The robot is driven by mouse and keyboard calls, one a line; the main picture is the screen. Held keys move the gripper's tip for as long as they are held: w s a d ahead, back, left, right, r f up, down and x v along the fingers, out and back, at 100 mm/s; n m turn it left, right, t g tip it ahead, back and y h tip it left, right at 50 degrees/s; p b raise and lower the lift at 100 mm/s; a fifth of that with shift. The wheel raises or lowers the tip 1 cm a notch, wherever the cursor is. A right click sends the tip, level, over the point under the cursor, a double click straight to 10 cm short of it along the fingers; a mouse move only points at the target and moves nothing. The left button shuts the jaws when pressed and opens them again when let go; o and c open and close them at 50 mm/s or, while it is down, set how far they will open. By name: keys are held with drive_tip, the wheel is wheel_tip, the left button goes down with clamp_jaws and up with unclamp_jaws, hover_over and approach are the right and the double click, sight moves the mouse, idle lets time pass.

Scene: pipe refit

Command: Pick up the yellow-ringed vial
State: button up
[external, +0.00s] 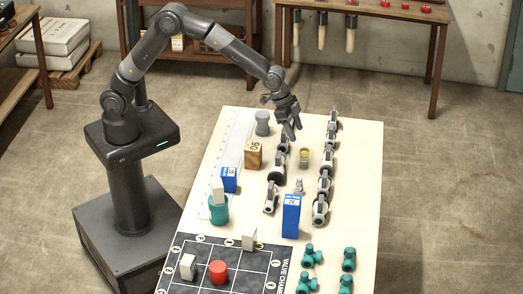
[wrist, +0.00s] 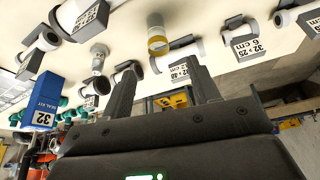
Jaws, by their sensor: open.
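The yellow-ringed vial (external: 304,157) stands upright on the pale table between two rows of pipe fittings. In the wrist view the vial (wrist: 157,40) is a pale cylinder with a yellow band, just beyond and above my fingertips, touching neither. My gripper (external: 293,135) hangs above the table near the far end of the left fitting row, up and slightly left of the vial. In the wrist view my gripper (wrist: 160,78) has its two dark fingers spread apart with nothing between them.
Grey-white pipe fittings (external: 325,172) flank the vial on the right, and others (external: 278,165) on the left. A blue box (external: 291,215) stands nearer the front. A grey cylinder (external: 262,123) and a tan block (external: 253,155) stand left. Green fittings (external: 312,255) and a dark grid mat (external: 215,250) lie in front.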

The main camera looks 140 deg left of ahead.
sight(302, 149)
drive_tip(key=shift+d+x, duration=0.2)
drive_tip(key=shift+x, duration=5.45)
drive_tip(key=shift+c, duration=0.5)
drive_tip(key=c, duration=1)
drive_tip(key=shift+o, duration=0.2)
